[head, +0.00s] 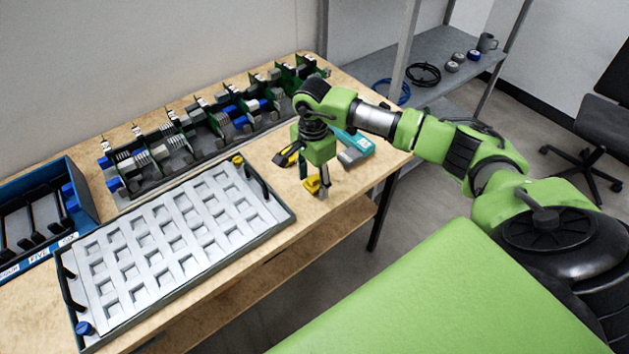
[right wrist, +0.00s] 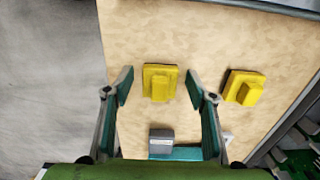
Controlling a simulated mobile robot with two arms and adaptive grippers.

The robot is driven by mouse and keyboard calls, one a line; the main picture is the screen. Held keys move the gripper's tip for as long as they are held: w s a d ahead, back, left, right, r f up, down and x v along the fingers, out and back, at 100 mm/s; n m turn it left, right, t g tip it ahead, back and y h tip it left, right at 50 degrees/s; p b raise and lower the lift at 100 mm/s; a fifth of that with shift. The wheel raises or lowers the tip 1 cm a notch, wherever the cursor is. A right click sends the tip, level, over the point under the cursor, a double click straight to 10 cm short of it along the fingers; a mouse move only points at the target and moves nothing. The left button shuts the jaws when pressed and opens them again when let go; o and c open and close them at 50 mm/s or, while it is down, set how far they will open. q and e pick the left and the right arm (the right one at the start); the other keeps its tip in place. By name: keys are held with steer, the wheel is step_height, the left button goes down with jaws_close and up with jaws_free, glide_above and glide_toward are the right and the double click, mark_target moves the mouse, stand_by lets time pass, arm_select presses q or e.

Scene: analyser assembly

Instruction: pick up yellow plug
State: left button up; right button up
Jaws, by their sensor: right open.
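A yellow plug (head: 312,185) lies on the wooden table near its front right edge; in the right wrist view this plug (right wrist: 160,82) is between my fingertips. A second yellow plug (right wrist: 243,87) lies to the right, outside my fingers; in the head view a yellow and black piece (head: 286,156) lies left of my gripper. My right gripper (head: 318,178) points down over the first plug. Its fingers (right wrist: 160,90) are open, one on each side of the plug with a gap to both. My left gripper is in neither view.
A teal and grey device (head: 355,150) lies just behind my right gripper. A grey slotted tray (head: 290,218) with black handles fills the front of the table. A row of racks (head: 150,187) with blue and grey parts stands behind it. A blue bin (head: 88,205) is at left.

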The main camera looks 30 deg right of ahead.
mark_target(313, 178)
steer(key=c, duration=1.3)
steer(key=shift+r+b, duration=0.5)
steer(key=shift+r, duration=0.3)
steer(key=shift+w+r+b, duration=0.1)
steer(key=shift+r+b, duration=0.3)
steer(key=shift+r, duration=0.35)
steer(key=s+a+r, duration=0.2)
steer(key=s+r, duration=0.1)
steer(key=s, duration=0.1)
steer(key=s+a+r+b, duration=0.1)
steer(key=s+a+r, duration=0.2)
steer(key=s, duration=0.1)
steer(key=s+a+r+b, duration=0.1)
steer(key=s+a+r, duration=0.1)
steer(key=s+r, duration=0.2)
steer(key=shift+a, duration=0.35)
steer(key=shift+f+b, duration=0.15)
steer(key=shift+b, duration=0.2)
